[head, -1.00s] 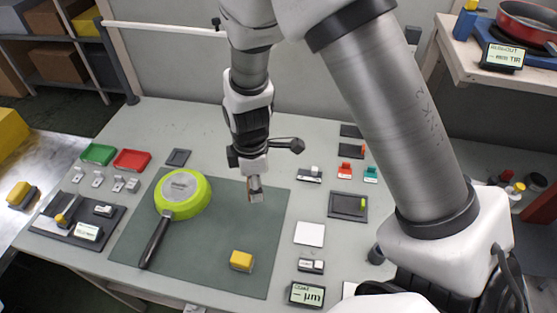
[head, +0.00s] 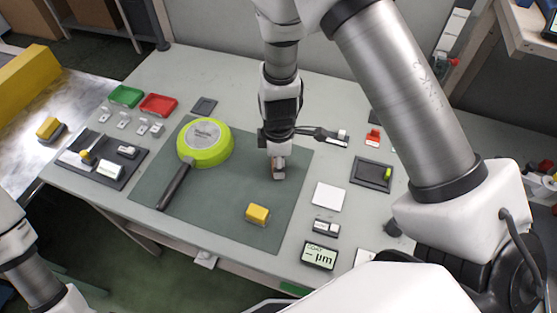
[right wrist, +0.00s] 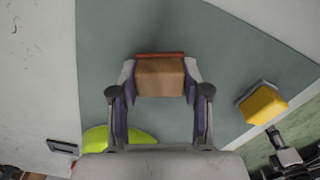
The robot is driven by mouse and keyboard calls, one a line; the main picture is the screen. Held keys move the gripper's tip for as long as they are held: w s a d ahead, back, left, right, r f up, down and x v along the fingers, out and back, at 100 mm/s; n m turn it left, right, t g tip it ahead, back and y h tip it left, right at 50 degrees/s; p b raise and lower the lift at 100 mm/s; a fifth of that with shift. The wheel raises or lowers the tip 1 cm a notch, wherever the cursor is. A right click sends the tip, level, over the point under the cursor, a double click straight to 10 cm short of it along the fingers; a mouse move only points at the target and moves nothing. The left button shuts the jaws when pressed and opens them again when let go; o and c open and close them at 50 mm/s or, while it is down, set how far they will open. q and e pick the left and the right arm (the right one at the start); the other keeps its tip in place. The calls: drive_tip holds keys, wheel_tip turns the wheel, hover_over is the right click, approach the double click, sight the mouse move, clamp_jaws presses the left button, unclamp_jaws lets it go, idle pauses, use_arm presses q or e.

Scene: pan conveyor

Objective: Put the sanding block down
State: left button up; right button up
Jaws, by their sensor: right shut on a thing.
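The sanding block (right wrist: 160,78), brown with a reddish strip along one edge, sits between the fingers of my right gripper (right wrist: 160,97) in the right wrist view. In the head view my right gripper (head: 277,158) points down, shut on the block (head: 278,171), over the right part of the dark green mat (head: 225,205). I cannot tell whether the block's underside touches the mat. My left gripper is out of view; only part of my left arm shows at the lower left.
A lime-green pan (head: 205,143) lies upside down on the mat to the left, its dark handle toward the front. A yellow block (head: 257,213) sits near the mat's front. A white square (head: 329,195) and a display (head: 319,256) lie right of the mat. Bare mat surrounds the held block.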

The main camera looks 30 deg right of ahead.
drive_tip(key=shift+s+f+b, duration=0.1)
drive_tip(key=shift+f+b, duration=0.05)
drive_tip(key=shift+b, duration=0.15)
drive_tip(key=o, duration=1.3)
wheel_tip(320, 180, up, 12)
drive_tip(key=shift+r+p, duration=0.25)
drive_tip(key=shift+p, duration=0.05)
